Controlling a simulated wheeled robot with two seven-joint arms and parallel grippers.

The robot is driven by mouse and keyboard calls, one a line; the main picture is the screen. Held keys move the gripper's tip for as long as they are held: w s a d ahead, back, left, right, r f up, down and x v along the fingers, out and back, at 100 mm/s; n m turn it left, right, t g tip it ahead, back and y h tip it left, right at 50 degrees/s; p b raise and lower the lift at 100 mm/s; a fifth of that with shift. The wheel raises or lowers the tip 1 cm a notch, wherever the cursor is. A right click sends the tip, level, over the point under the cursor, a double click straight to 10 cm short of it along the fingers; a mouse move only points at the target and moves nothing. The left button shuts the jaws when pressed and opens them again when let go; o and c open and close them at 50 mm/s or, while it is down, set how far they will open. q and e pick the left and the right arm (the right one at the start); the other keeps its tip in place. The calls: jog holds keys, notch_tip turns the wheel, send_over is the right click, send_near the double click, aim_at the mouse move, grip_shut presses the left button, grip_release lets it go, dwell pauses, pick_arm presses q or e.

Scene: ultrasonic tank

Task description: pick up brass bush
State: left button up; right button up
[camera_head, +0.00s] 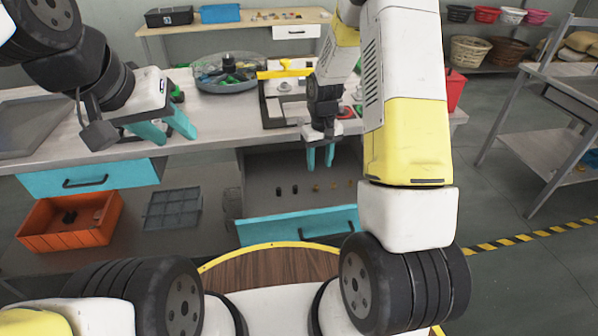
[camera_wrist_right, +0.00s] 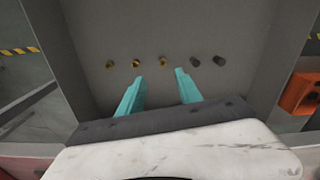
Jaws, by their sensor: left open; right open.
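Several small bushes stand in a row on the grey floor of an open drawer. Three are brass-coloured: one brass bush (camera_head: 316,188), a second (camera_head: 333,186) and a third (camera_head: 349,184). They also show in the right wrist view, with one brass bush (camera_wrist_right: 163,61) just beyond and between the fingertips. Two dark bushes (camera_head: 279,190) stand at the left end of the row. My right gripper (camera_head: 320,165) points down over the drawer, open and empty, its teal fingers apart from the bushes. My left gripper (camera_head: 177,138) is open and empty at the table's front edge.
The open drawer (camera_head: 300,225) has a teal front with a dark handle. An orange crate (camera_head: 40,240) and a grey divided tray (camera_head: 172,222) lie at lower left. A round tray (camera_head: 222,86) with parts stands on the table, near a yellow-handled holder (camera_head: 285,72).

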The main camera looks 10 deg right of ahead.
aim_at(316, 186)
jog(key=shift+a+f, duration=0.2)
jog(key=shift+f, duration=0.9)
notch_tip(316, 186, down, 7)
jog(key=shift+w+a+f, duration=0.1)
grip_shut()
